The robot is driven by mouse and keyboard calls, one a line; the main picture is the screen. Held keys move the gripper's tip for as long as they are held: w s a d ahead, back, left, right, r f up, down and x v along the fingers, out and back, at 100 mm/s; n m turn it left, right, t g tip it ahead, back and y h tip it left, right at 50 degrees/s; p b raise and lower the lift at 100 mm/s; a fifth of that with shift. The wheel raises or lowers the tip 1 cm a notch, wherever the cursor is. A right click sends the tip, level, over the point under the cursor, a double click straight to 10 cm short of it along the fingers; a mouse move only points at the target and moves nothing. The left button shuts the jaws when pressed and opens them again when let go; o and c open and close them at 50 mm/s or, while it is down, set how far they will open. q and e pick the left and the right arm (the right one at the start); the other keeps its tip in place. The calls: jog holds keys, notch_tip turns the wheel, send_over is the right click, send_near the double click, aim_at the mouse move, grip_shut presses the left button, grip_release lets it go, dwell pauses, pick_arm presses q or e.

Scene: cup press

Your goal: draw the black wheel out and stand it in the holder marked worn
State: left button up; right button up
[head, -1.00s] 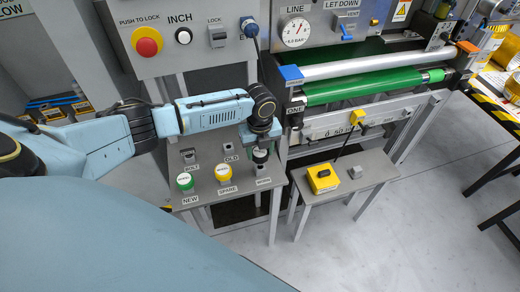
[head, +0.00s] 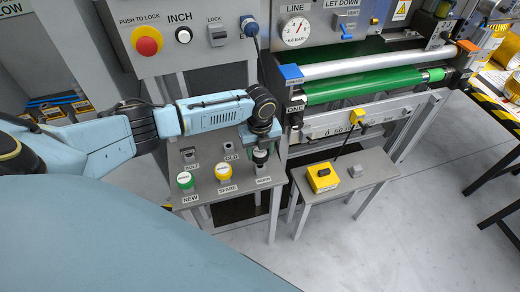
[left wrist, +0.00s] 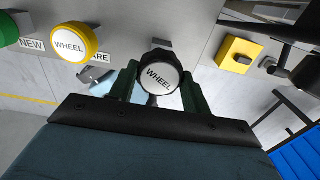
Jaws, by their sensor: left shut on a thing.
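The black wheel (head: 260,157) has a white top reading WHEEL. My left gripper (head: 262,142) is shut on it from above; in the left wrist view the wheel (left wrist: 160,74) sits between the two dark green fingers (left wrist: 160,88). The wheel is upright over the holder marked WORN (head: 263,170), at the right front of the small grey stand. The gripper partly covers the wheel, and I cannot tell whether it rests fully in the holder. My right gripper is not in view.
A green wheel (head: 185,180) stands at NEW and a yellow wheel (head: 223,171) at SPARE, left of the black one. Small holders marked BOLT (head: 190,155) and OLD (head: 229,148) are behind. The press with its green roller (head: 365,86) and a low table (head: 345,188) are at right.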

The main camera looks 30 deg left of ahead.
aim_at(260, 152)
pick_arm(q)
jog(key=shift+f+b, duration=1.05)
jog(key=shift+f, duration=0.65)
jog(key=o, duration=1.1)
jog(key=shift+o, duration=0.2)
notch_tip(260, 152, up, 13)
jog(key=p, duration=0.2)
jog(key=shift+r, duration=0.2)
